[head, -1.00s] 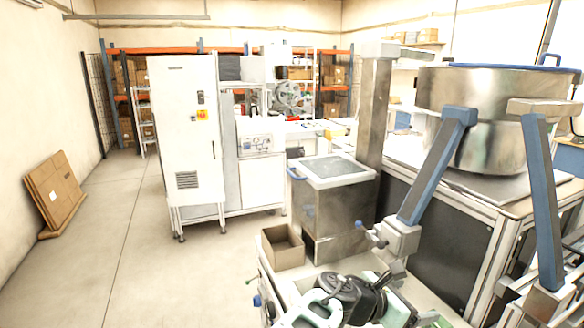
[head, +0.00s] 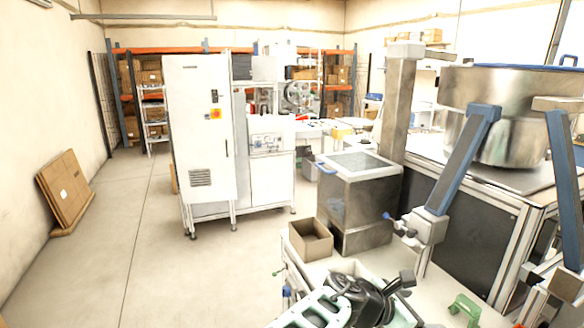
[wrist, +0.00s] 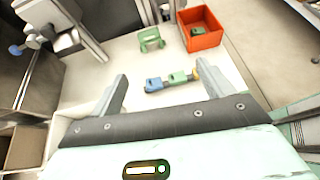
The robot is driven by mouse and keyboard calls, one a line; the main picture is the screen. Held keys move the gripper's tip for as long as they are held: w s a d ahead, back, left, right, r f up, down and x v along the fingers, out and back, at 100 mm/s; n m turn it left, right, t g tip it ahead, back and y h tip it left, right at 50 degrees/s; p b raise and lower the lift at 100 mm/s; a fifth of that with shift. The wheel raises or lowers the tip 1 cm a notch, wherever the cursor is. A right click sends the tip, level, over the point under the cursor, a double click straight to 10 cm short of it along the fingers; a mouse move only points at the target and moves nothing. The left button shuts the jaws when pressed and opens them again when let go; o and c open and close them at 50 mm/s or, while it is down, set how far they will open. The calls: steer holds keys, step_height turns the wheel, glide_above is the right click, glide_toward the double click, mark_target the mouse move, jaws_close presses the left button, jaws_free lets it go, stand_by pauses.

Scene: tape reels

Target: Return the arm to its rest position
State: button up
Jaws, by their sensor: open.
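My gripper (wrist: 160,76) is open in the wrist view, with its two grey fingers spread wide and nothing between them. It is above a white worktable (wrist: 108,58). Beyond the fingertips lie a small blue part (wrist: 154,85) and a light green part (wrist: 178,78), close together on the tabletop.
A green bracket (wrist: 151,40) and a red bin (wrist: 204,38) with a dark green part inside stand farther back on the table. In the head view, an open cardboard box (head: 311,240) stands beside a steel container (head: 366,195).

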steer(key=s+a+f+m+g+y+b, duration=0.35)
steer(key=s+f+m+g+y, duration=0.35)
steer(key=s+f, duration=0.45)
steer(key=s+a+r+m+t+y+b, duration=0.1)
steer(key=s+a+r+m+y+b, duration=0.2)
steer(key=s+r, duration=0.2)
steer(key=s+a+r+m+t+y+b, duration=0.1)
steer(key=s+a+r+m+y+b, duration=0.1)
steer(key=r, duration=0.7)
steer(key=s+a+m+b, duration=0.1)
steer(key=s+a, duration=0.1)
steer(key=s, duration=0.1)
steer(key=shift+a+y, duration=0.25)
steer(key=shift+y, duration=0.15)
steer(key=shift+o, duration=0.6)
steer(key=shift+s+r+m+t, duration=0.3)
steer(key=shift+s+m+t, duration=0.1)
steer(key=shift+t, duration=0.1)
steer(key=shift+w, duration=0.15)
